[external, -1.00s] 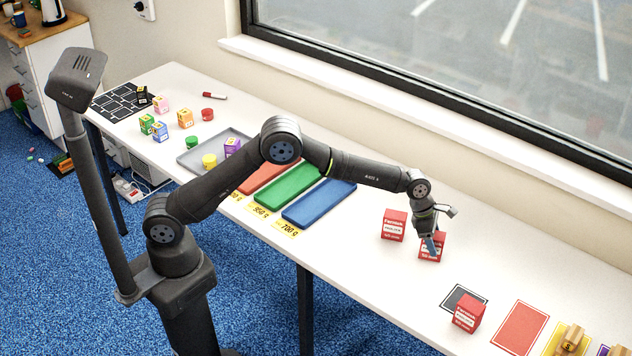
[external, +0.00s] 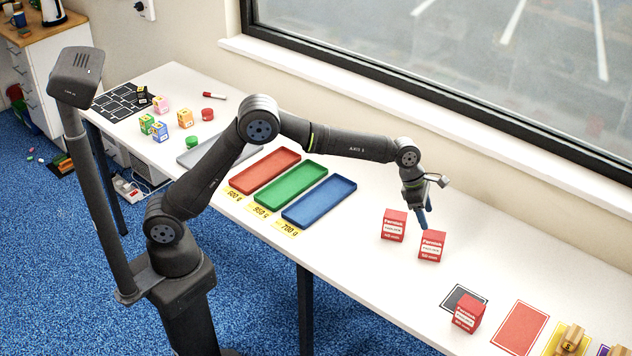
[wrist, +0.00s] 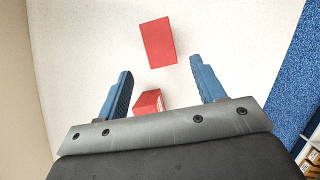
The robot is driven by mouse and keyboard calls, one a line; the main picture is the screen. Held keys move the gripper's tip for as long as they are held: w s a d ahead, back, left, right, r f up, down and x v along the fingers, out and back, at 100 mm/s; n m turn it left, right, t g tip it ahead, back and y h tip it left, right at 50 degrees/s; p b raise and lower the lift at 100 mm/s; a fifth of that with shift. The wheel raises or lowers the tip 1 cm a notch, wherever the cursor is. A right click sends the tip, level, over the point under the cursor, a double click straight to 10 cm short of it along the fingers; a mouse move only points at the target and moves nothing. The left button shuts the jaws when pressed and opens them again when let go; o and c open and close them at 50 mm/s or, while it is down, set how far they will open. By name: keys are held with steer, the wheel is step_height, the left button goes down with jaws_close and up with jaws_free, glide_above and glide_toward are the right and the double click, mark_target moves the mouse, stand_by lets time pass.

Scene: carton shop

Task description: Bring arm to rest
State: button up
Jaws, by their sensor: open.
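My gripper (external: 424,217) hangs above the table, just over and behind the right one of two red cartons. In the wrist view my gripper (wrist: 160,88) shows two blue fingers spread wide with nothing between them. The right red carton (external: 432,246) stands upright on the white table, with a white label on its front. The left red carton (external: 394,225) stands beside it, apart from it. The wrist view shows one red carton (wrist: 158,42) beyond the fingertips and another (wrist: 148,101) partly hidden behind the gripper body. A third red carton (external: 467,314) stands at the black mat (external: 464,295).
Red (external: 265,171), green (external: 292,184) and blue (external: 320,201) trays lie mid-table. A grey tray (external: 190,158) is partly hidden behind my arm. Small coloured boxes stand at the far left. A red mat (external: 520,327) lies at the right. The window sill (external: 420,112) runs behind the table.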

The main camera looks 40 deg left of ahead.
mark_target(437, 235)
steer(key=x, duration=1.2)
steer(key=shift+f, duration=0.1)
step_height(437, 235, up, 2)
steer(key=shift+r, duration=0.75)
steer(key=shift+o, duration=0.3)
steer(key=o, duration=0.8)
steer(key=shift+c, duration=0.2)
